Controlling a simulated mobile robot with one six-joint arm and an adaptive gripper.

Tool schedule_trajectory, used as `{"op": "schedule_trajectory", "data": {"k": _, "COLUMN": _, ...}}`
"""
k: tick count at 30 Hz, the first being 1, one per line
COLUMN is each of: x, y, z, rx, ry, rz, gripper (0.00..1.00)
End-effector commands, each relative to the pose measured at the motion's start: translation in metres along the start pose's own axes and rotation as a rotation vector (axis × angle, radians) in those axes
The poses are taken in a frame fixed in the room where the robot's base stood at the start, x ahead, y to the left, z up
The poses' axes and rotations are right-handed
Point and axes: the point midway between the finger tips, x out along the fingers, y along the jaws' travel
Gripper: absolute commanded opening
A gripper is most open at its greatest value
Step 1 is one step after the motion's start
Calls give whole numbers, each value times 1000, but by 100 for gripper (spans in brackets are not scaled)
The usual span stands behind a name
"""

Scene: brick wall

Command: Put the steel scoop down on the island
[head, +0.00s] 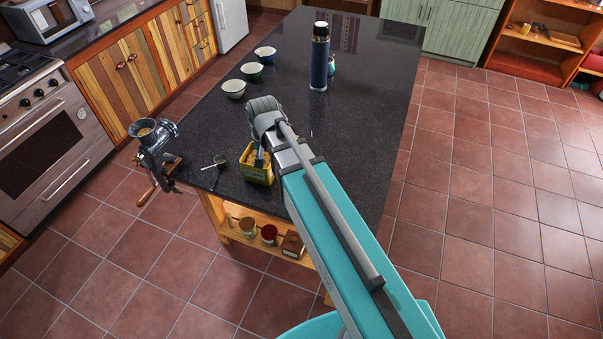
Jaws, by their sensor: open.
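The steel scoop (218,160) lies on the dark stone top of the island (290,75), near its front left corner. Its round bowl is toward the right and its thin handle points left toward the edge. My gripper (259,158) points down to the right of the scoop, apart from it, and in line with a yellow box. It is open and appears empty. My wrist and arm hide much of it, so the fingertips are hard to make out.
The yellow box (256,173) stands at the island's front edge. A meat grinder (153,145) is at the left corner. Several bowls (250,72) line the left side. A dark blue flask (319,60) stands farther back. The island's middle is mostly clear.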

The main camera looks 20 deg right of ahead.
Motion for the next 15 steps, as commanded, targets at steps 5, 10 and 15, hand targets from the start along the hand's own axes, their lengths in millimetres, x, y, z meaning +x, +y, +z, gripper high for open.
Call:
{"op": "schedule_trajectory", "data": {"k": 5, "x": -4, "y": 66, "z": 35, "rx": -160, "ry": -27, "rz": 26, "gripper": 44}}
{"op": "schedule_trajectory", "data": {"k": 10, "x": -6, "y": 98, "z": 53, "rx": -266, "ry": -46, "rz": 37, "gripper": 44}}
{"op": "schedule_trajectory", "data": {"k": 15, "x": -7, "y": 108, "z": 58, "rx": -305, "ry": -54, "rz": 40, "gripper": 44}}
